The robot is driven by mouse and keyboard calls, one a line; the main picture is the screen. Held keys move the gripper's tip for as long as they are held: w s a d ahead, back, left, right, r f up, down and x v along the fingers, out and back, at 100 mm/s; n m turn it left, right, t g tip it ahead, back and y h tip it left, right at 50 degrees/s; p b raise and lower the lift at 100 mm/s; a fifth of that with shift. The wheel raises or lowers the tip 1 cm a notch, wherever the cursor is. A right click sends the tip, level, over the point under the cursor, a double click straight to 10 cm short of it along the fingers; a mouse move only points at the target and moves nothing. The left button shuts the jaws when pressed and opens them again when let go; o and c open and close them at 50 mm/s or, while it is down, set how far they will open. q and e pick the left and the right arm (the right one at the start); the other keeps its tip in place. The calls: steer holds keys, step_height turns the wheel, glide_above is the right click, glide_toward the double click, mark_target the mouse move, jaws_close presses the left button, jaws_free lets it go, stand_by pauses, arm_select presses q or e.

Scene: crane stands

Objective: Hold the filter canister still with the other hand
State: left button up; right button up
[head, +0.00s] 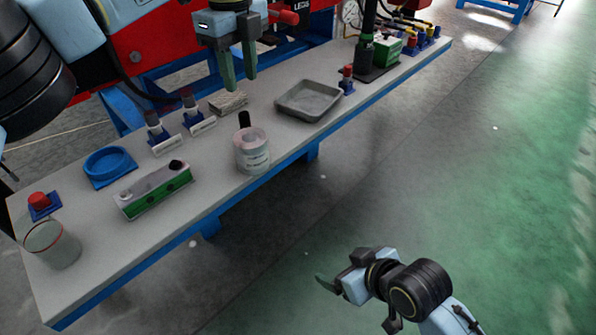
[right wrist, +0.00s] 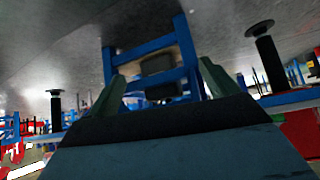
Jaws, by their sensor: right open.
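A white labelled cylinder (head: 253,158), which looks like the filter canister, stands upright near the front edge of the bench in the head view. A dark upright piece shows behind its open-looking top. My left gripper (head: 238,85) points down above the back of the bench, up and left of the tray and apart from the canister. Its fingers are apart with nothing between them. My right gripper (head: 325,287) is out over the floor, in front of the bench and far from the canister. The right wrist view shows its fingers (right wrist: 160,88) spread and empty.
The bench (head: 95,278) carries a grey tray (head: 308,101), a green-and-white block (head: 154,193), a blue ring (head: 110,163), a clear cup (head: 52,246) and a red-topped piece (head: 40,200). A green box (head: 386,50) stands farther right. The floor before the bench is clear.

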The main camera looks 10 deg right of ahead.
steer(key=w+a+r+n+t+y, duration=0.2)
steer(key=w+a+r+t+y, duration=0.15)
steer(key=w+a+r, duration=0.35)
steer(key=n+t+y, duration=0.1)
steer(key=t+y, duration=0.2)
steer(key=y, duration=0.1)
glide_toward(252, 149)
step_height(252, 149, down, 3)
steer(key=w+d, duration=0.1)
steer(key=d, duration=0.1)
steer(key=x, duration=1.3)
steer(key=shift+a, duration=0.15)
steer(key=c, duration=1.4)
